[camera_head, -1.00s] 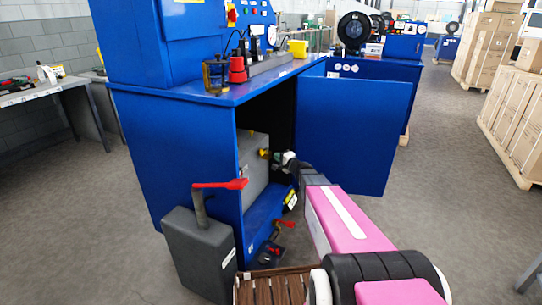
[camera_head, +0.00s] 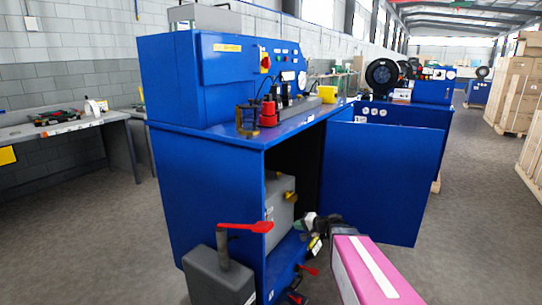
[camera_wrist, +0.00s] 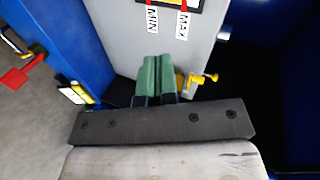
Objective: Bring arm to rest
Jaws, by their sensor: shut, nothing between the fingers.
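My gripper (camera_head: 307,220) is at the open front of the blue cabinet (camera_head: 207,190), just in front of the grey tank (camera_head: 281,212) inside it. In the wrist view its green fingertips (camera_wrist: 157,72) are together with nothing between them. They point at the grey tank wall (camera_wrist: 125,35), and a yellow tap (camera_wrist: 203,80) is close to their right. In the head view the tap (camera_head: 289,197) is above and left of the gripper. My pink arm reaches in from the lower right.
The open blue door (camera_head: 385,185) stands right of my arm. A dark grey canister (camera_head: 218,278) with a red lever (camera_head: 247,227) stands at the cabinet's front left. Floor (camera_head: 470,200) is clear at right.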

